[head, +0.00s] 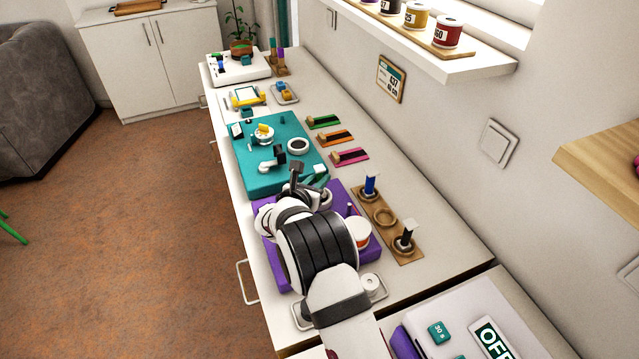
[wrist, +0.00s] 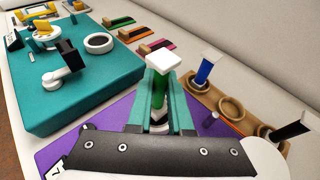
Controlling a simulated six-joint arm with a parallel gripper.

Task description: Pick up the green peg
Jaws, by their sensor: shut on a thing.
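The green peg (wrist: 161,97) with a white square cap (wrist: 164,59) stands between the teal fingers of my gripper (wrist: 159,108) in the wrist view. The fingers are shut on it. In the head view my gripper (head: 314,180) is over the far part of the purple board (head: 367,254), near the teal board, with the white cap (head: 320,168) showing at its tips. The peg's lower end is hidden, so I cannot tell whether it touches anything below.
Right of my gripper, a wooden rack (head: 393,234) holds a blue peg (head: 370,185), an empty ring (head: 385,217) and a black peg (head: 407,233). The teal board (head: 262,181) beyond carries a white ring (head: 298,146) and small parts. Coloured strips (head: 335,138) lie near the wall.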

